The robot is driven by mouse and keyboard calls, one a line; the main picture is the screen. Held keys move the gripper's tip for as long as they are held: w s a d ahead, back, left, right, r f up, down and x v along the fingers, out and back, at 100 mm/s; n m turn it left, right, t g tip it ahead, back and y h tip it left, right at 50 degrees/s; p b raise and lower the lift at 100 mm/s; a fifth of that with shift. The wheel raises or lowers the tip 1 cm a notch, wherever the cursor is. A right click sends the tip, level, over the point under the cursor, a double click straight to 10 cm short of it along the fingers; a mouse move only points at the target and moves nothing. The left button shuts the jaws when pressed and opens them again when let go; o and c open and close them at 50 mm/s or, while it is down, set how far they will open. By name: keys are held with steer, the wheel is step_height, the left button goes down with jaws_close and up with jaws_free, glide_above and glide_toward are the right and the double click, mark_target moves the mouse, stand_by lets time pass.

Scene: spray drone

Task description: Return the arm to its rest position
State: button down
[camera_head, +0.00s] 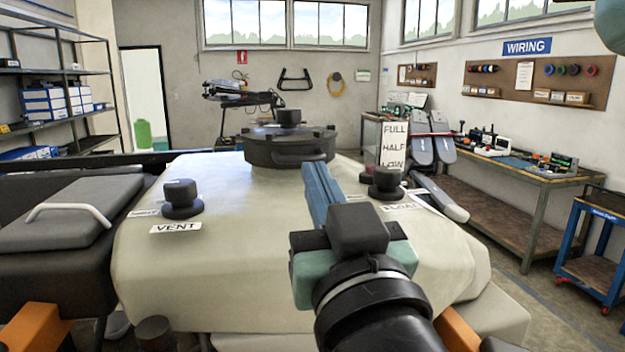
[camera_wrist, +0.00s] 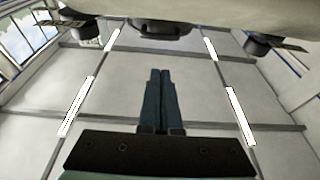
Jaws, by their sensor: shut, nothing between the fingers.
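My gripper (camera_head: 316,170) is in the middle of the head view, with its blue fingers together and empty. It is raised in front of the pale tank (camera_head: 250,275), and my black wrist comes in from the bottom right. In the wrist view my gripper (camera_wrist: 160,75) also shows as two parallel fingers pressed together, with nothing between them. That view looks past the fingers to ceiling panels and lights, with the tank's pale edge along the top. The fingers appear clear of the tank, though the exact gap cannot be told.
The tank carries a large dark lid (camera_head: 288,148), a vent knob (camera_head: 181,198) and a float knob (camera_head: 386,183). A FULL/HALF/LOW sign (camera_head: 394,143) stands behind. A workbench (camera_head: 520,175) and a blue cart (camera_head: 598,240) are at right, shelves (camera_head: 50,75) at left.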

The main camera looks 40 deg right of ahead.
steer(key=b+v, duration=0.2)
steer(key=shift+d+f+b, duration=0.1)
steer(key=shift+f+b, duration=0.05)
steer(key=shift+b, duration=0.25)
steer(key=w+a+r+n+t+y, duration=0.1)
steer(key=a+r+n+t+y, duration=0.2)
steer(key=a, duration=0.9)
steer(key=w+a+r+n+t+y+p, duration=0.1)
steer(key=a+r+n+t+y, duration=0.2)
steer(key=a, duration=1)
step_height(320, 180, up, 4)
steer(key=t+y, duration=0.3)
steer(key=y, duration=0.2)
steer(key=shift+a, duration=0.2)
steer(key=shift+r, duration=0.15)
